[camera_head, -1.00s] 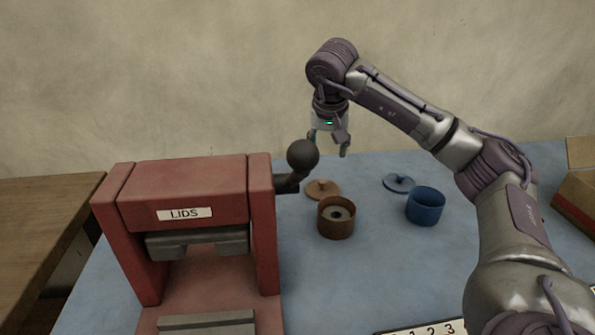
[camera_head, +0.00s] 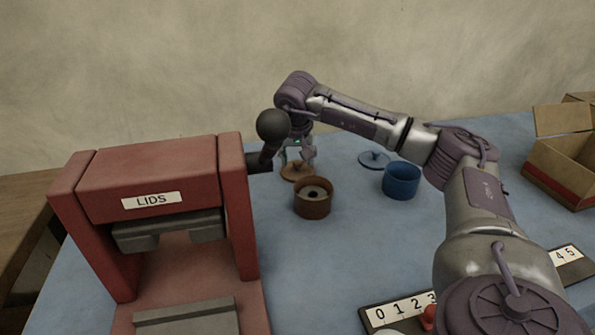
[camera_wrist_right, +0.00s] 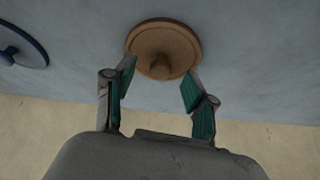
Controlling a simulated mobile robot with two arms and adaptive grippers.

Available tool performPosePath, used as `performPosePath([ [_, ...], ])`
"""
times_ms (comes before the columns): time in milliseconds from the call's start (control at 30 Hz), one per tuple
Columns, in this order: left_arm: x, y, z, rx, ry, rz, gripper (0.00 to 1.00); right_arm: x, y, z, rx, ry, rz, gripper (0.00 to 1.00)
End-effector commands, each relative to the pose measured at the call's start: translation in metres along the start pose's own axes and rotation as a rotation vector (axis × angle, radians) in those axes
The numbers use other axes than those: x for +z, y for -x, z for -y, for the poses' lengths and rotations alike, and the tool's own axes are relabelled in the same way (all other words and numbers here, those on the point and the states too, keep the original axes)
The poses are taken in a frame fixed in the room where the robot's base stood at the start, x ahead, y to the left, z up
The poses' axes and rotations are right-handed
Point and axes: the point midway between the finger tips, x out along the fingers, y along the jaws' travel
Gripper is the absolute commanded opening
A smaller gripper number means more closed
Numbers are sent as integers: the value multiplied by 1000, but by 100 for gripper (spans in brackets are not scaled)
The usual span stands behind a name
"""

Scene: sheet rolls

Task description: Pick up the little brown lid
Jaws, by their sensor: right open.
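The little brown lid (camera_head: 296,173) lies on the blue table behind the brown pot, partly hidden by my gripper in the head view. In the right wrist view the lid (camera_wrist_right: 163,46) is a round disc with a knob facing the camera. My right gripper (camera_head: 299,160) is open just above the lid. In the right wrist view its two green-padded fingers (camera_wrist_right: 156,85) are spread to either side of the knob, with nothing between them. My left gripper is not in view.
A red press marked LIDS (camera_head: 150,185) with a black-knobbed lever (camera_head: 273,126) stands close left of my gripper. The brown pot (camera_head: 313,199), blue pot (camera_head: 402,181) and blue lid (camera_head: 374,159) are nearby. A cardboard box (camera_head: 562,165) and numbered strip (camera_head: 400,309) are at right.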

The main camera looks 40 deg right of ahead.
Motion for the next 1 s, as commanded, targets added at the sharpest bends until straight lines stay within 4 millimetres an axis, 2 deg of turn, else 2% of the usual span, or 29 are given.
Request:
performPosePath([
  [133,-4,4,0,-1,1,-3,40,0,-15,0,0,-1,0,55],
  [367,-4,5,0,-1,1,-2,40,0,-16,0,0,0,-1,55],
  [467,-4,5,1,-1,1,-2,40,0,-16,0,0,0,-1,42],
  [700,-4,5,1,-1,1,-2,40,0,-15,0,0,0,-1,2],
  [1000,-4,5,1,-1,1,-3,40,-1,-14,0,-1,0,-1,1],
])
